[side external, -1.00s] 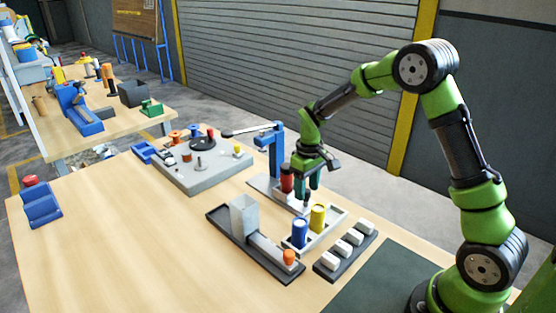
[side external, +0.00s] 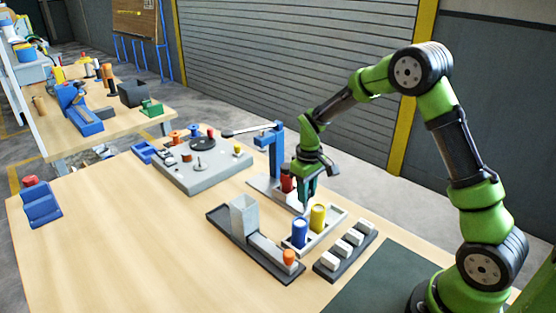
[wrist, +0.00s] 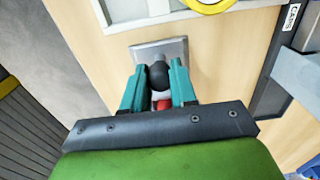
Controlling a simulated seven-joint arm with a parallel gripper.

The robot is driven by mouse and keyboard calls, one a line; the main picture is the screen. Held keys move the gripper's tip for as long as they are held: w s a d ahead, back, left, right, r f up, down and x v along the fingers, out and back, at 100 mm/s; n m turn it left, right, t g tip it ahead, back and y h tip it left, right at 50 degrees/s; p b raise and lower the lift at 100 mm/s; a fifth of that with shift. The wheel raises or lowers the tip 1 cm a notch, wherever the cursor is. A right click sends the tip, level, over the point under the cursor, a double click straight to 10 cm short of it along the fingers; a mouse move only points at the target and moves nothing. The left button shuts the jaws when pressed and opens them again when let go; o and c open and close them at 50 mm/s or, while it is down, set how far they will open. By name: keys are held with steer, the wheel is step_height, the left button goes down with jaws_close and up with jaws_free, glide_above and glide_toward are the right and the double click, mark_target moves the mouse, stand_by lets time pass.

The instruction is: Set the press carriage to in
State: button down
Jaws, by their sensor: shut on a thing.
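The press (side external: 271,150) is a blue upright with a long lever, standing on a pale base plate at the back of the table. A red cylindrical part (side external: 287,181) sits on it, partly hidden by my gripper (side external: 304,197). In the wrist view, my gripper's teal fingers (wrist: 157,76) are shut on a round black knob (wrist: 159,71). A grey plate (wrist: 146,52) lies below the knob, and a bit of red shows behind it. How the carriage stands along its travel is hard to see.
A white tray with a blue cylinder (side external: 300,233) and a yellow cylinder (side external: 318,217) stands close in front of my gripper. A dark rack of white blocks (side external: 343,250), a grey chute (side external: 243,215) and a grey winding unit (side external: 200,173) are nearby.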

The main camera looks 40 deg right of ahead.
steer(key=w, duration=1)
steer(key=shift+w, duration=0.3)
steer(key=c, duration=0.9)
jaws_free()
step_height(320, 180, up, 17)
steer(key=shift+s, duration=0.1)
